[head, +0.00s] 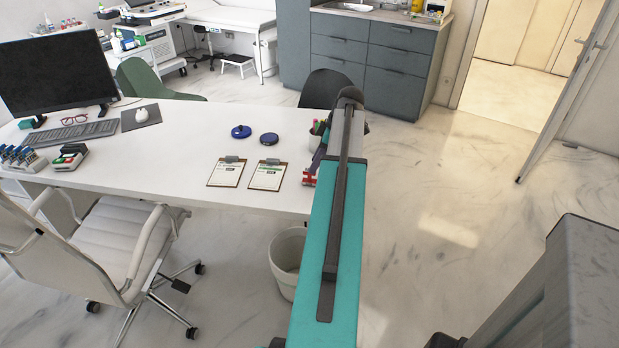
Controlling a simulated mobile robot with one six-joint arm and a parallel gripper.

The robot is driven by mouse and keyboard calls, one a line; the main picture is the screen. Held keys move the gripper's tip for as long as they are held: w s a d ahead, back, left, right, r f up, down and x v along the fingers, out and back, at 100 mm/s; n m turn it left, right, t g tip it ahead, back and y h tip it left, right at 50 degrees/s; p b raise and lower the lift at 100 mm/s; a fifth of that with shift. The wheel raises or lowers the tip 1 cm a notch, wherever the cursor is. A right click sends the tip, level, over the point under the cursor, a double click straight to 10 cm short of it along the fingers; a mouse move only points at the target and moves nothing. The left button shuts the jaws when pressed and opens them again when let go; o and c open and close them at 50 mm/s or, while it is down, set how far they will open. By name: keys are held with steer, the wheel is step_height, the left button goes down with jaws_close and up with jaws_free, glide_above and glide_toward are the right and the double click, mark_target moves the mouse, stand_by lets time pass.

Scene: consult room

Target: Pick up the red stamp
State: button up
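I cannot clearly make out the red stamp. Near the left end of the white desk (170,172), a small dark holder (66,162) has something red on top. A small red item (308,178) also shows near the desk's right end, partly hidden behind my teal arm. Both are too small to tell for sure. My gripper is not in view; only my arm shows, reaching over the desk's right end.
A stamp rack (22,158), keyboard (72,134), monitor (58,75), two clipboards (227,173) (266,175) and two round blue items (241,131) (269,139) are on the desk. An office chair (110,235) and a bin (284,262) stand in front. Floor at right is clear.

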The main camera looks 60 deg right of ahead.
mark_target(310, 177)
steer(key=shift+p+x, duration=0.65)
steer(key=shift+x, duration=1.95)
steer(key=shift+w, duration=0.1)
steer(key=shift+c, duration=0.5)
jaws_close()
